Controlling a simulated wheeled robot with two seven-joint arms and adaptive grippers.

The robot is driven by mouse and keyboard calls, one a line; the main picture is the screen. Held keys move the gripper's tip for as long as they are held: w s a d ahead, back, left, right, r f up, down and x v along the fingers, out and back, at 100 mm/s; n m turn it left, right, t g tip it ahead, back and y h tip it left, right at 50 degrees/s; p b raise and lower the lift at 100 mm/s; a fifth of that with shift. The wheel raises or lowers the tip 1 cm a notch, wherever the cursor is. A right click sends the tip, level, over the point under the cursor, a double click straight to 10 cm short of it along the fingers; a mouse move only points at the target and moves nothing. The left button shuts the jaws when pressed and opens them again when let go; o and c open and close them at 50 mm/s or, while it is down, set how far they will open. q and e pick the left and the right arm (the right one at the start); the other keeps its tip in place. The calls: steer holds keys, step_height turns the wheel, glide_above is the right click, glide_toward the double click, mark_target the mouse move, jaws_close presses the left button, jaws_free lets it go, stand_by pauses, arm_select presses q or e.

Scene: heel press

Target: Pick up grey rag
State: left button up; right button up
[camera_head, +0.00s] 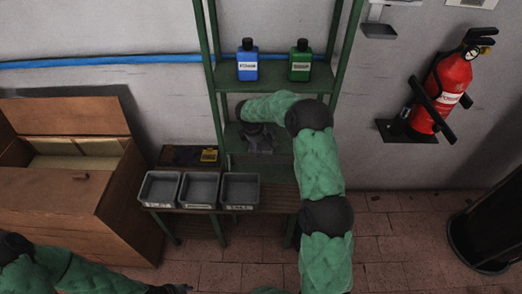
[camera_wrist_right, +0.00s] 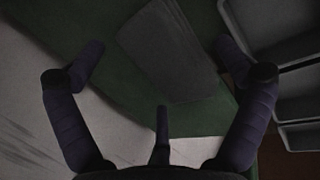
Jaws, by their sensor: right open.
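A flat dark grey cloth, which looks like the grey rag (camera_wrist_right: 168,50), lies on a green shelf (camera_wrist_right: 110,72) in the right wrist view. In the head view I cannot make the rag out clearly; my right gripper and the dim light hide it. My right gripper (camera_head: 259,145) is over the middle shelf of the green rack. In the right wrist view its fingers (camera_wrist_right: 160,52) are spread wide on either side of the rag, with nothing held between them. My left gripper (camera_head: 172,288) shows only in part at the bottom edge of the head view.
Blue (camera_head: 247,62) and green (camera_head: 300,62) bottles stand on the shelf above my right gripper. Several grey bins (camera_head: 160,188) sit on the low bench at the rack's front left. A wooden chest (camera_head: 60,190) stands left. A fire extinguisher (camera_head: 441,95) hangs at right.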

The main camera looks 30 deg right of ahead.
steer(key=shift+d+f, duration=0.15)
steer(key=shift+f, duration=0.2)
steer(key=shift+r, duration=0.1)
steer(key=c, duration=0.8)
steer(key=shift+c, duration=0.7)
